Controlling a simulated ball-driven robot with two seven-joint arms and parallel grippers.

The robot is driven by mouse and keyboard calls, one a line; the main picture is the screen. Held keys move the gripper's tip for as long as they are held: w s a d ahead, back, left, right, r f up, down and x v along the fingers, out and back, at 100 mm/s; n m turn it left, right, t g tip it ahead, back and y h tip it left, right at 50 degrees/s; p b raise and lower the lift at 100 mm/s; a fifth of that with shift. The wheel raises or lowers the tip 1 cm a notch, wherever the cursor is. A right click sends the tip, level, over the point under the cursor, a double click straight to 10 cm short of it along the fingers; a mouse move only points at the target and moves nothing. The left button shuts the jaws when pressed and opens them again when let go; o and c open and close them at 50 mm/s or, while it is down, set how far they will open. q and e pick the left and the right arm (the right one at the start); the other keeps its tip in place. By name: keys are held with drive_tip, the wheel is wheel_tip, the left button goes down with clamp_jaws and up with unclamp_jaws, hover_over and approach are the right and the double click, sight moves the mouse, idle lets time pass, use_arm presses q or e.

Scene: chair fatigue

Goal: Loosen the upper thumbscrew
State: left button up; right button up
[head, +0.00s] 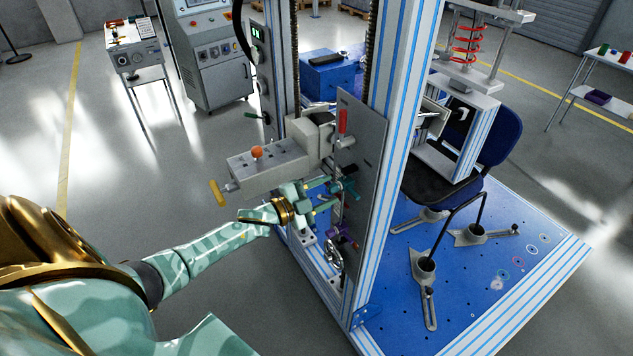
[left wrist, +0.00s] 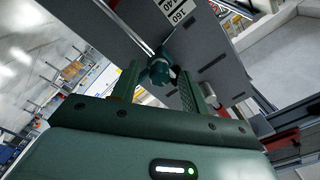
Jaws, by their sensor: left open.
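The upper thumbscrew, a teal knob (head: 350,188), sits on the grey upright plate (head: 362,135) of the test rig. In the left wrist view the teal knob (left wrist: 160,70) shows between and just beyond my two fingers. My left gripper (head: 328,193) is open, its fingers pointing at the knob. I cannot tell whether either finger touches it. A purple knob (head: 346,238) sits lower on the rig, below my gripper. My right gripper is not in view.
A grey actuator box (head: 270,165) with an orange knob sticks out just above my left arm. The rig's aluminium posts (head: 400,80) stand close behind the plate. A chair (head: 495,135) is on the blue base at right.

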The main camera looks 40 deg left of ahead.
use_arm(q)
drive_tip(key=v, duration=1.6)
drive_tip(key=shift+a+f, duration=0.15)
